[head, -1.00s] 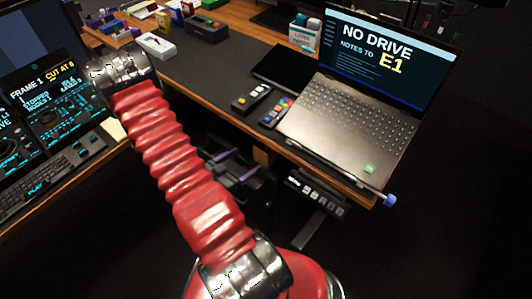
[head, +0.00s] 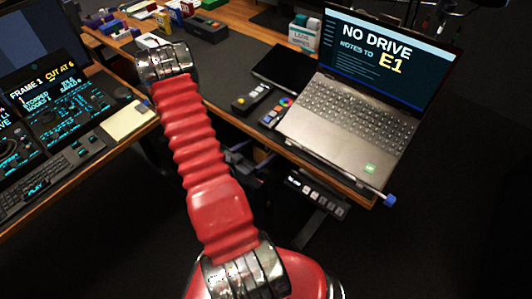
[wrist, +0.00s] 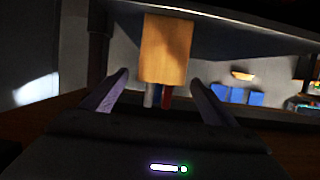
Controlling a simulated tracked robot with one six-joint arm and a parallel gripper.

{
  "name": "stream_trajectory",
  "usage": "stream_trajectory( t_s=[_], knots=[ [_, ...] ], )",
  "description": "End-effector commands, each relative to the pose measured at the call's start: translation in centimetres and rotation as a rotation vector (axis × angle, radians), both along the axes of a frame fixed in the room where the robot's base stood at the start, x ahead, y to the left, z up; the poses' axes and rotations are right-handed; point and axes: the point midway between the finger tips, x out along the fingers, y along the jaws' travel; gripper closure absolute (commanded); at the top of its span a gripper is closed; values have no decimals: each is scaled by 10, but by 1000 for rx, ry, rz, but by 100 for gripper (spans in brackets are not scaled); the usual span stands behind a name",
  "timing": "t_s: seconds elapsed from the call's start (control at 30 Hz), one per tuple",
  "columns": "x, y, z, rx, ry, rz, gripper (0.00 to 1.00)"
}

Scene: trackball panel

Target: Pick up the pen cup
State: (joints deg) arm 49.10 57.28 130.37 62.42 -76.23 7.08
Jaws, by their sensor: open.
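An orange-tan, cup-like block (wrist: 167,45) stands near the middle of the wrist view, with several thin pen-like sticks (wrist: 151,95) coming from its lower edge in the picture. It looks like the pen cup seen upside down. My gripper (wrist: 159,78) is open, with one finger to the left of the cup and one to the right. The cup shows between and beyond the fingertips; I cannot tell if they touch it. In the head view my red arm is in front, and I can make out neither my gripper nor the cup.
An open laptop (head: 345,118) and a dark tablet (head: 287,68) are on the right of the desk. A labelled box (head: 304,35) stands behind them. A yellow note pad (head: 128,121) lies left of my arm, beside a control console (head: 60,110). Blue blocks (wrist: 237,95) show in the wrist view.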

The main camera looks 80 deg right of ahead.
Motion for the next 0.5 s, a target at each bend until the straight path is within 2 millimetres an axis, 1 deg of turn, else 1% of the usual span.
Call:
stream_trajectory(
  t_s=[0.1,0.37,0.5],
  knots=[
    [-1,-3,-1,0,0,0,20],
    [-1,-3,-1,0,0,1,20],
    [-3,-8,-3,0,0,0,20]
  ],
)
